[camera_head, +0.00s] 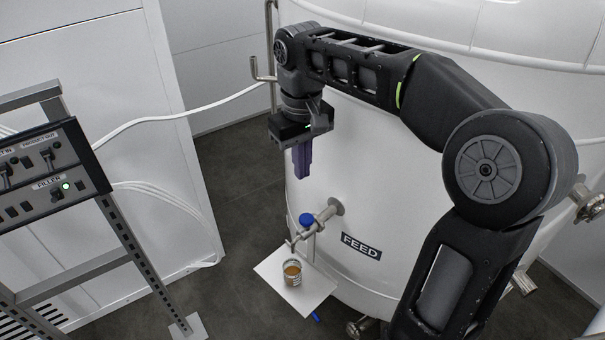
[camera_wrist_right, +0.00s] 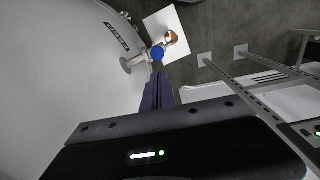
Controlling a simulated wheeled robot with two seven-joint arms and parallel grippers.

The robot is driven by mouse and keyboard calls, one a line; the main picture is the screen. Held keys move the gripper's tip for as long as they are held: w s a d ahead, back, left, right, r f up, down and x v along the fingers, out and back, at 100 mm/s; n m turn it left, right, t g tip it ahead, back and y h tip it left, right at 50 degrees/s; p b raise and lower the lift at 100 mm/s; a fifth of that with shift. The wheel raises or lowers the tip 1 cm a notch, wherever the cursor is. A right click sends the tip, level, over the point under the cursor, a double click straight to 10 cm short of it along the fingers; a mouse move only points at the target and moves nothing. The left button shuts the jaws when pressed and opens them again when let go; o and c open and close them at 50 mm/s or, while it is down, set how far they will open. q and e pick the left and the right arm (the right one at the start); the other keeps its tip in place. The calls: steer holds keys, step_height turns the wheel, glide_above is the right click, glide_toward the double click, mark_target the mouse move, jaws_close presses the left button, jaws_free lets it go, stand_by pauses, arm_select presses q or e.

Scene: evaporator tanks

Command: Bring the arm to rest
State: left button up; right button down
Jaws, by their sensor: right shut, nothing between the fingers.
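My right arm reaches in from the right in the head view, in front of the white tank (camera_head: 385,170). Its right gripper (camera_head: 302,172) has purple fingers that point down and are shut with nothing between them. The gripper hangs above the feed valve with a blue cap (camera_head: 306,220), apart from it. In the right wrist view the purple fingers (camera_wrist_right: 157,97) lie close together, with the blue-capped valve (camera_wrist_right: 157,53) beyond their tips. My left gripper is not in view.
A jar with brown contents (camera_head: 292,273) stands on a white plate (camera_head: 265,268) below the valve spout. A FEED label (camera_head: 361,247) is on the tank. A control panel (camera_head: 50,170) on a metal frame stands at the left. Open floor (camera_head: 240,200) lies between frame and tank.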

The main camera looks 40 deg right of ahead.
steer(key=shift+w+r, duration=0.1)
steer(key=shift+w, duration=0.05)
stand_by(0.5)
steer(key=w+a+f+t+y, duration=0.1)
steer(key=w+a+f+t, duration=0.25)
steer(key=w+f, duration=0.3)
steer(key=w+a+f+t+y, duration=0.2)
steer(key=w+a+f, duration=0.3)
steer(key=f, duration=0.2)
steer(key=s+a+f+m, duration=0.25)
steer(key=a+f, duration=0.35)
steer(key=f, duration=0.6)
steer(key=s+a+f+g, duration=0.1)
steer(key=s+a+f, duration=0.2)
steer(key=s+f, duration=0.3)
steer(key=s+a+f+g, duration=0.2)
steer(key=s+a+f, duration=0.2)
steer(key=s, duration=0.7)
steer(key=s+a+f+g+y, duration=0.1)
steer(key=s+a+f+g, duration=0.1)
steer(key=s+f, duration=0.6)
steer(key=shift+s+a+f+n, duration=0.4)
steer(key=shift+s+a+n, duration=0.05)
steer(key=shift+s+a, duration=0.3)
